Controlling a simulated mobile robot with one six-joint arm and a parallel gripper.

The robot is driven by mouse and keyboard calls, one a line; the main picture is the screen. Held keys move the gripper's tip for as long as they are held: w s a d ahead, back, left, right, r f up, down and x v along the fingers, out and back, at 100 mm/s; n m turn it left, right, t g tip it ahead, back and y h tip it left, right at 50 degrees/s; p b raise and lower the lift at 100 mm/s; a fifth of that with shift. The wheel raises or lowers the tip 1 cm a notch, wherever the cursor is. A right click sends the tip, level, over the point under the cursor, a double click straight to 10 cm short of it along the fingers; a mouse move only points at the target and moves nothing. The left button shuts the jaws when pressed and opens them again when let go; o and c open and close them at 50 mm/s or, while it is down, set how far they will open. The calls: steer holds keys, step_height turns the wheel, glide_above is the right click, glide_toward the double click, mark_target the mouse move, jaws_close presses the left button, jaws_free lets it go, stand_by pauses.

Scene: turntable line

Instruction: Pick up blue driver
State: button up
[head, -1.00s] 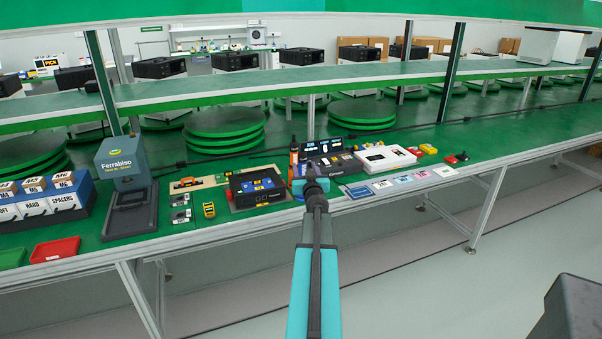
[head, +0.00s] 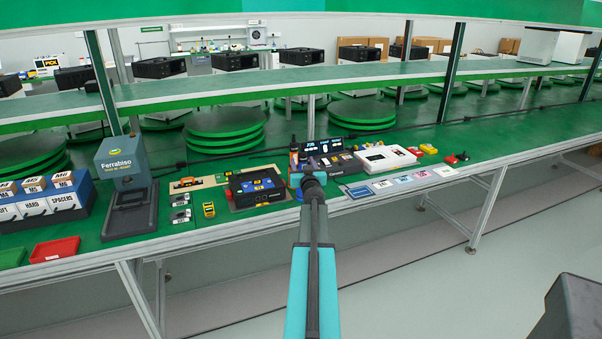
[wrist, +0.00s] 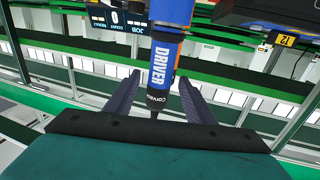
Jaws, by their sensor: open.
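The blue driver (wrist: 163,62) stands between my fingers in the wrist view. It has a blue body with white DRIVER lettering and a black lower collar that narrows to a tip. My gripper (wrist: 159,76) is open, with one dark finger on each side of the driver. I see gaps beside the driver, so the fingers do not look closed on it. The driver's upper end is cut off by the frame. In the head view my own arm hides the fingers, and I cannot make out the blue driver there.
An orange and black tool (head: 293,155) stands close behind my wrist. A black case (head: 257,188) lies to the left, and a white box (head: 385,158) and coloured cards lie to the right. A dark counter display (wrist: 118,17) is near the driver.

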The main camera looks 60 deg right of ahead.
steer(key=shift+w+d, duration=0.45)
steer(key=shift+d, duration=0.05)
steer(key=shift+c, duration=0.2)
jaws_close()
